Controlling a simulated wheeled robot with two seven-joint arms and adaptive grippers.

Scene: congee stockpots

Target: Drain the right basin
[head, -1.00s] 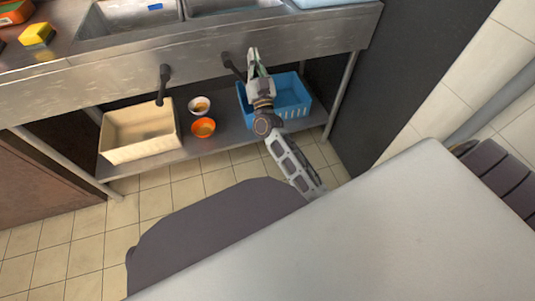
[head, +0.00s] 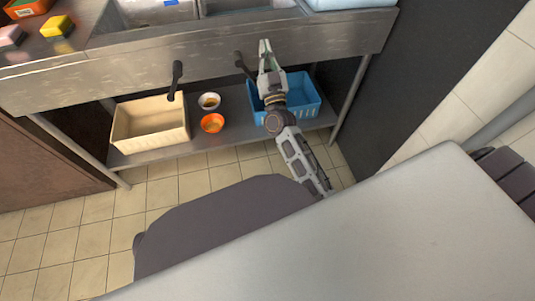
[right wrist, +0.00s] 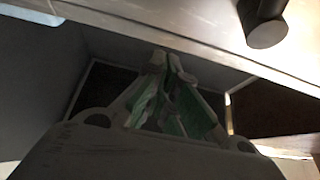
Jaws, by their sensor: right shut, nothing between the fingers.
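The right basin (head: 240,6) shows only as a strip at the top edge of the head view, so I cannot see what is in it. A black drain lever (head: 243,65) sticks out from under the sink front below it. My right gripper (head: 265,45) is shut and empty, just right of this lever and in front of the sink front. In the right wrist view its closed fingers (right wrist: 172,75) show green pads, and a dark cylindrical lever end (right wrist: 267,30) is above and right of them, apart from them. My left gripper is not in view.
Another black lever (head: 175,80) hangs under the left basin (head: 155,12). On the shelf below are a cream crate (head: 150,127), a white bowl (head: 209,101), an orange bowl (head: 212,123) and a blue basket (head: 305,97). A dark wall (head: 400,90) stands on the right.

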